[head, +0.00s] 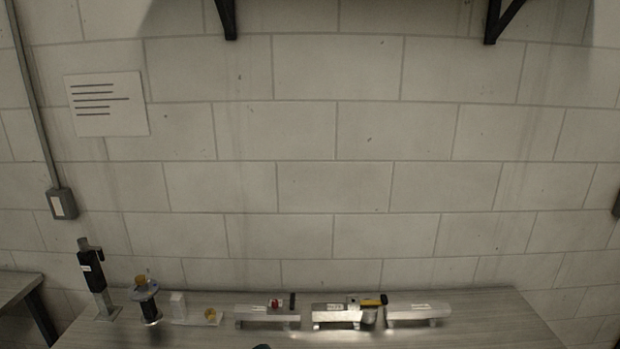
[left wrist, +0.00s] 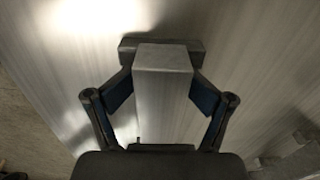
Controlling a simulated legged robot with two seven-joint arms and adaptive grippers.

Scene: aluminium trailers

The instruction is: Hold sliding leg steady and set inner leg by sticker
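In the left wrist view a square grey metal leg (left wrist: 165,100) stands between the two fingers of my left gripper (left wrist: 162,90). The dark blue pads meet its two sides, so the gripper looks shut on it. A darker grey cross piece (left wrist: 128,45) lies behind its end. I cannot tell for sure whether this is the sliding leg or the inner leg, and no sticker can be made out. Neither gripper shows clearly in the head view. A small dark shape at its bottom edge cannot be identified.
The metal table (head: 480,322) carries, along the back, a black-sleeved upright post (head: 91,270), a piece with a round collar (head: 146,295), a white block (head: 178,304), several bright bars (head: 265,314) and a yellow-black tool (head: 374,300). A block wall stands behind.

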